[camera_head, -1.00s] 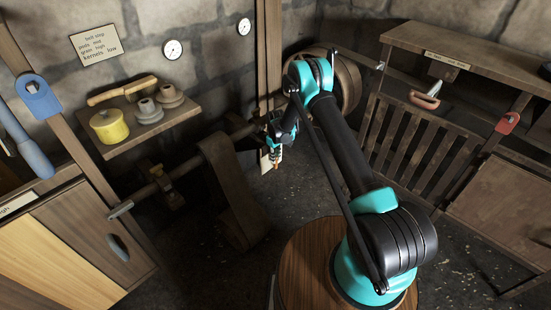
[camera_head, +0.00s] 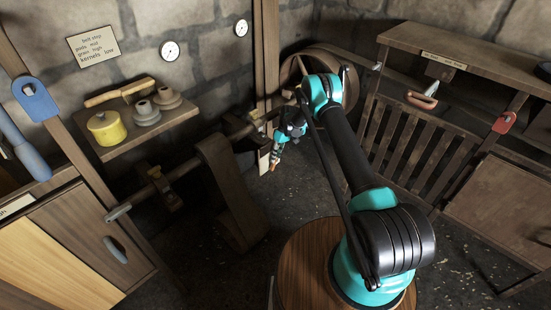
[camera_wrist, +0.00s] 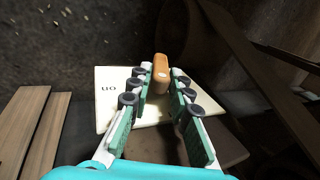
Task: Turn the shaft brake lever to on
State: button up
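The shaft brake lever's orange-brown handle (camera_wrist: 161,68) stands between the fingertips of my gripper (camera_wrist: 160,76) in the wrist view. In the head view my gripper (camera_head: 275,160) points down and to the left beside the pale card (camera_head: 264,161), low by the wooden post. The lever's pivot is hidden.
A horizontal shaft (camera_head: 187,167) and a broad hanging belt (camera_head: 229,190) are left of my gripper. A large wheel (camera_head: 345,80) is behind my arm. A shelf (camera_head: 185,113) with a yellow pot is at left; a slatted wooden frame (camera_head: 420,145) is at right.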

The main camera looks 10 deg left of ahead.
jog(key=o, duration=0.3)
jog(key=v, duration=1.2)
jog(key=s+d+t+y, duration=0.3)
jog(key=s+d, duration=0.1)
jog(key=d, duration=0.1)
jog(key=shift+m, duration=0.5)
jog(key=x, duration=1.6)
jog(key=shift+w+a, duration=0.1)
jog(key=shift+a, duration=0.35)
